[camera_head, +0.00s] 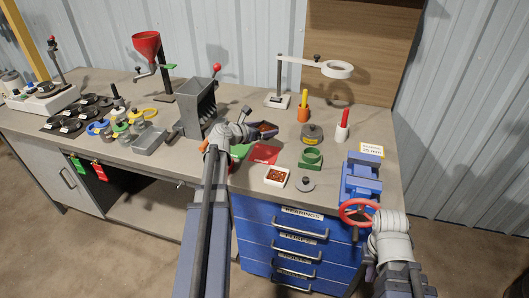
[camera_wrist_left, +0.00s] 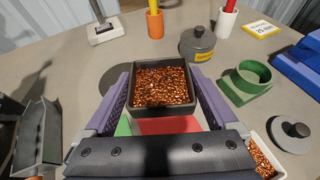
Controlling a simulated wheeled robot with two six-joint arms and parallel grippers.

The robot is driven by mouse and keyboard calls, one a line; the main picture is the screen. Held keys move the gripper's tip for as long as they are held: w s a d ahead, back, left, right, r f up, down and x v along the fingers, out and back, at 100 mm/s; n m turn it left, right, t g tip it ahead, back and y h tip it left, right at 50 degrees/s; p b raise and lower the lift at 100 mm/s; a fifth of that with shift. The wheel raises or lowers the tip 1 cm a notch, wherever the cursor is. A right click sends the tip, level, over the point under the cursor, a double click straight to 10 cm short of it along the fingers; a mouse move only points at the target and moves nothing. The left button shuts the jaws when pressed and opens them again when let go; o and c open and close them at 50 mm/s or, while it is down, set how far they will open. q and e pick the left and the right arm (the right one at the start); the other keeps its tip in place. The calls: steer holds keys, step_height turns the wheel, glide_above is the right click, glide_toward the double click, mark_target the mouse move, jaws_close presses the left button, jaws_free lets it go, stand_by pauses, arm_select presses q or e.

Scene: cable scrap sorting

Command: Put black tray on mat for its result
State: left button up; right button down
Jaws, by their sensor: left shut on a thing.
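The black tray (camera_wrist_left: 163,110), filled with copper granules (camera_wrist_left: 162,85), is between the purple fingers of my left gripper (camera_wrist_left: 160,95), which is shut on it. In the head view the left gripper (camera_head: 262,130) holds the tray above the bench, at the back of the mats. A red mat (camera_head: 265,154) lies flat below and in front of it; it also shows in the left wrist view (camera_wrist_left: 165,127). A green mat (camera_head: 239,151) lies to its left, partly hidden by my arm. Of my right arm, only links show at lower right.
A white tray with copper granules (camera_head: 276,176) stands in front of the red mat. A grey hopper machine (camera_head: 197,105) is close on the left.

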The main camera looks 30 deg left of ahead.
arm_select(q)
steer(key=b, duration=0.5)
glide_above(264, 153)
step_height(264, 153, down, 6)
steer(key=shift+r, duration=0.2)
step_height(264, 153, down, 4)
steer(key=b, duration=0.3)
steer(key=shift+r, duration=0.15)
steer(key=shift+b, duration=0.4)
steer(key=o, duration=1.3)
